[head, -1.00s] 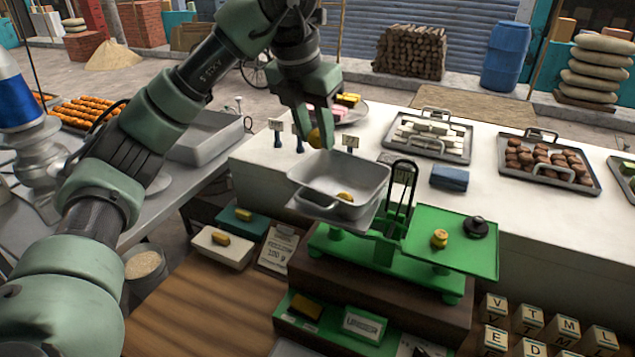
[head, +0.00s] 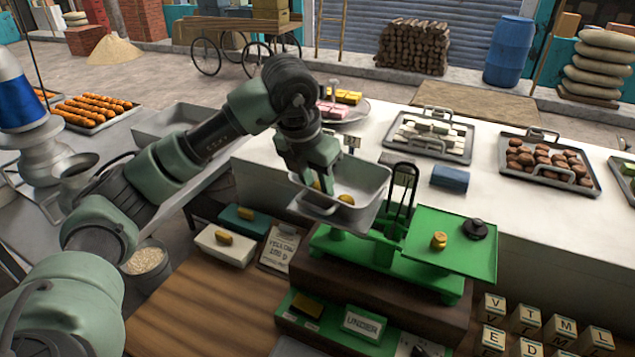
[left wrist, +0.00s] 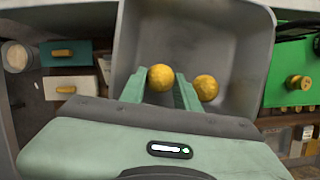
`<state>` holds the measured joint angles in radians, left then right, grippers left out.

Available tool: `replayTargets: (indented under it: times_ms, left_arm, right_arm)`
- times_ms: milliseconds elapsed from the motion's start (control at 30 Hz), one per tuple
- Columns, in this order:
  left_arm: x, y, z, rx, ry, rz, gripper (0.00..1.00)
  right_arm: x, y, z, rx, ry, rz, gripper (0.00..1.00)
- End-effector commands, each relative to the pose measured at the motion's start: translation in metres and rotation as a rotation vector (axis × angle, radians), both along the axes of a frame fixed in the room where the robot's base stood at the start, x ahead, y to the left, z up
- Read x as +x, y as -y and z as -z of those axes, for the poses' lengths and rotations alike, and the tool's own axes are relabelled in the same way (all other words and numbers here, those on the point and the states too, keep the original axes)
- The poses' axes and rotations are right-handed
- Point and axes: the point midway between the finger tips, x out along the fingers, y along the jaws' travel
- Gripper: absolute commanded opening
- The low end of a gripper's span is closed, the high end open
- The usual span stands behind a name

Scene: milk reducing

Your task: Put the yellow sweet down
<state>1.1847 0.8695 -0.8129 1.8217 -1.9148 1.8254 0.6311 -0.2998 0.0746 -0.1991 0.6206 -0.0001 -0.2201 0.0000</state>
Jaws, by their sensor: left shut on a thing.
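My left gripper (head: 318,184) reaches down into the grey metal pan (head: 372,187) on the left side of the green balance scale (head: 385,262). It is shut on a round yellow sweet (left wrist: 161,77), which shows between its fingers in the left wrist view. The held sweet is low inside the pan; I cannot tell whether it touches the pan floor. A second yellow sweet (head: 346,199) lies in the pan, just right of the fingers; it also shows in the left wrist view (left wrist: 205,88). My right gripper is not in view.
The scale's right plate (head: 455,240) holds a brass weight (head: 438,240) and a dark weight (head: 475,228). A card reading "UNDER" (head: 364,323) stands in front. Trays of sweets (head: 430,136) stand on the white counter behind. Letter blocks (head: 530,318) lie at the lower right.

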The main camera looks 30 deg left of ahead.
Motion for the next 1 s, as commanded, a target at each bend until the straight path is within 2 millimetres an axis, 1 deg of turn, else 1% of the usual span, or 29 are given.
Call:
replayTargets:
  times_ms: [100, 133, 167, 467, 533, 567, 600, 667, 767, 867, 900, 1000]
  left_arm:
    - [0.0, 0.0, 0.005, 0.0, 0.0, 0.0, 0.0]
    - [0.0, 0.0, 0.004, 0.0, 0.0, 0.0, 0.37]
    - [0.0, 0.0, 0.003, 0.0, 0.0, 0.0, 0.41]
    - [0.0, 0.0, 0.002, 0.0, 0.0, 0.0, 0.41]
    - [0.0, 0.0, -0.002, 0.0, 0.0, 0.0, 0.41]
    - [0.0, 0.0, -0.004, 0.0, 0.0, 0.0, 0.41]
    - [-0.001, 0.0, -0.006, 0.0, 0.002, 0.0, 0.41]
    - [-0.003, 0.0, -0.014, -0.001, 0.004, 0.0, 0.41]
    - [-0.009, -0.001, -0.033, -0.001, 0.007, 0.001, 0.41]
    - [-0.016, -0.002, -0.055, 0.0, 0.006, 0.001, 0.41]
    - [-0.019, -0.003, -0.065, -0.001, 0.006, 0.0, 0.41]
    - [-0.025, -0.004, -0.086, 0.001, 0.006, -0.002, 0.41]
  right_arm:
    - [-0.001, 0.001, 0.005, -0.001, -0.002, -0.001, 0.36]
    - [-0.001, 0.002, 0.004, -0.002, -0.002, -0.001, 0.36]
    - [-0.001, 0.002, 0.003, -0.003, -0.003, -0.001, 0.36]
    - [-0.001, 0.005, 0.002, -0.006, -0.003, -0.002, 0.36]
    - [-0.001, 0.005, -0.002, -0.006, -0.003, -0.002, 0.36]
    - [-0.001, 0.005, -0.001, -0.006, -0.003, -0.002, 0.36]
    - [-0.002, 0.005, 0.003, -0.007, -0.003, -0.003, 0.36]
    - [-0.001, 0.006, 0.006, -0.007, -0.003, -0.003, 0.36]
    - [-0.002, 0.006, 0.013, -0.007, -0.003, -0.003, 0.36]
    - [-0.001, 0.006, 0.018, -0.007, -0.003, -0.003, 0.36]
    - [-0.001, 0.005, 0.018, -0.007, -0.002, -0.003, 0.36]
    - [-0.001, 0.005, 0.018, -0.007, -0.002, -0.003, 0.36]
